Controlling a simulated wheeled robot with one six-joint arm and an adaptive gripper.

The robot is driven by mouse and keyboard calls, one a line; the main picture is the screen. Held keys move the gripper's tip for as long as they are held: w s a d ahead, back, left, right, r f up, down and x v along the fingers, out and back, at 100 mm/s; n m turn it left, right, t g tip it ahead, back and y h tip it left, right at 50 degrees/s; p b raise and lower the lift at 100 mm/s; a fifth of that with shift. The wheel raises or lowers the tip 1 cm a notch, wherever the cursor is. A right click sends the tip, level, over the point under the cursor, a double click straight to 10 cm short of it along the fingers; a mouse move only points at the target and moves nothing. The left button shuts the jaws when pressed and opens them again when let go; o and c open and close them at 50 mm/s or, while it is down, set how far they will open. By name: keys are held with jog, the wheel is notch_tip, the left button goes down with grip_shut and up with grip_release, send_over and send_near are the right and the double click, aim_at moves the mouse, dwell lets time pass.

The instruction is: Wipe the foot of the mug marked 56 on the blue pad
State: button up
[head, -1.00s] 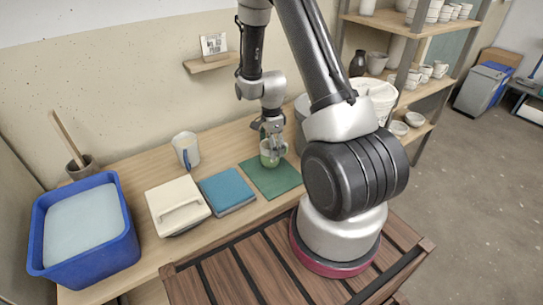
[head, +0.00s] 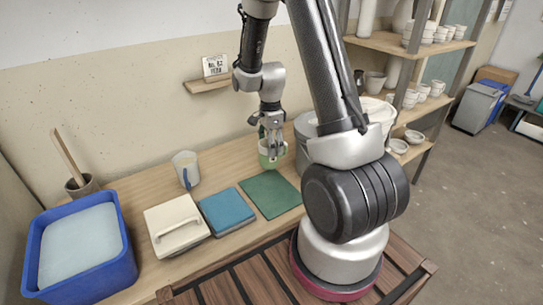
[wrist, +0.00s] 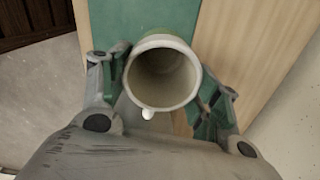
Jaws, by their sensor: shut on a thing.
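My gripper (head: 271,145) is shut on a green-and-white mug (head: 271,155), held upright above the back of the green mat (head: 270,196). In the wrist view the mug (wrist: 163,73) shows its open mouth and pale inside, with a finger of my gripper (wrist: 163,85) on each side. Its foot is hidden there, and no number can be read on it. The blue pad (head: 227,210) lies flat on the table left of the green mat, with nothing on it. A second mug (head: 186,168), white with a blue handle, stands behind the pad; no number can be read on it either.
A white lidded box (head: 176,226) sits directly left of the pad. A blue tub (head: 85,250) stands farther left, near a brush in a pot (head: 82,185). Grey and white buckets (head: 375,113) stand right of my gripper. Shelves of pottery are at the right.

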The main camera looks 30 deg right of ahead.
jog(key=a+r+n, duration=0.1)
jog(key=a+n, duration=0.1)
jog(key=a, duration=0.7)
jog(key=shift+s+a+f+n, duration=0.7)
jog(key=shift+a+f, duration=0.4)
jog(key=shift+a, duration=0.75)
jog(key=shift+s+a+f+n, duration=0.5)
jog(key=shift+s+a+f, duration=0.45)
jog(key=shift+a, duration=0.85)
jog(key=shift+s+a+f+n, duration=0.6)
jog(key=shift+a+f, duration=0.6)
jog(key=shift+a, duration=0.65)
jog(key=shift+f, duration=0.55)
jog(key=shift+w, duration=0.1)
jog(key=shift+w, duration=1.65)
jog(key=shift+s, duration=3.5)
jog(key=shift+w, duration=3.5)
jog(key=shift+s, duration=3.5)
